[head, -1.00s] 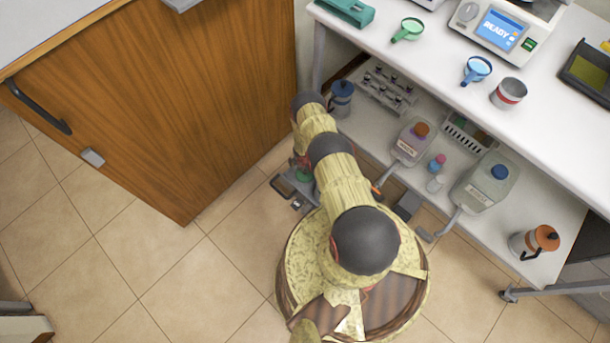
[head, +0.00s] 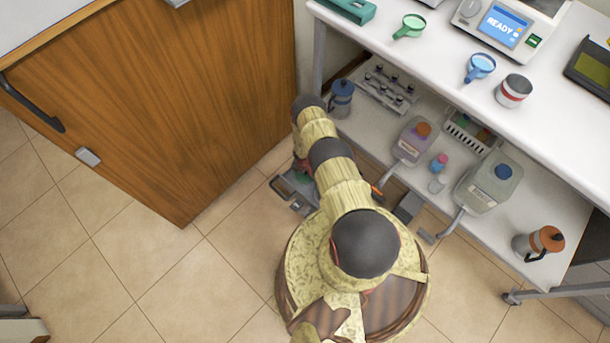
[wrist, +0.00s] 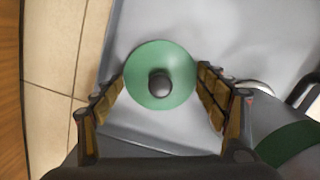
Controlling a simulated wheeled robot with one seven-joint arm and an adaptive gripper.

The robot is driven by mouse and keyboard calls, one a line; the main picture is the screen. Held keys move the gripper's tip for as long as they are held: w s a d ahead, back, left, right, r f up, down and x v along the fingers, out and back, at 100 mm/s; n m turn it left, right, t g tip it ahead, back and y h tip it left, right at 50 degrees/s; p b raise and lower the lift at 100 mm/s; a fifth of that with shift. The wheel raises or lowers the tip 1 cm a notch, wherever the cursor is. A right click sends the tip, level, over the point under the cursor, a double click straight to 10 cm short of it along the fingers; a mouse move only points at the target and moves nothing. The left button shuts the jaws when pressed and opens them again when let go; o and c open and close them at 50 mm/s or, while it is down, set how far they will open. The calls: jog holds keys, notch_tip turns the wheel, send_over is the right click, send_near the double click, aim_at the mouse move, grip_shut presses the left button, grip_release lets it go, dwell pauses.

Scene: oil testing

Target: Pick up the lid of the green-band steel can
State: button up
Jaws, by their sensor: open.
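The round green lid (wrist: 140,82) with a dark knob in its middle lies on a grey surface (wrist: 220,30) in the wrist view. My gripper (wrist: 160,76) is open, with one finger at each side of the lid, close to its rim; I cannot tell whether they touch. A green band (wrist: 288,146) on a dark body shows at the lower right of the wrist view, probably the can. In the head view my arm hides most of the gripper, and a bit of green (head: 300,177) shows beside it.
A wooden cabinet (head: 170,110) stands left of my arm. A white bench (head: 440,70) with a lower shelf (head: 360,125) is at the right, holding an orange-topped can (head: 538,243), a blue can (head: 341,98) and bottles. Tiled floor is clear at lower left.

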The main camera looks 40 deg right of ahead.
jog(key=c, duration=1)
jog(key=shift+s+a, duration=0.1)
jog(key=shift+c, duration=0.6)
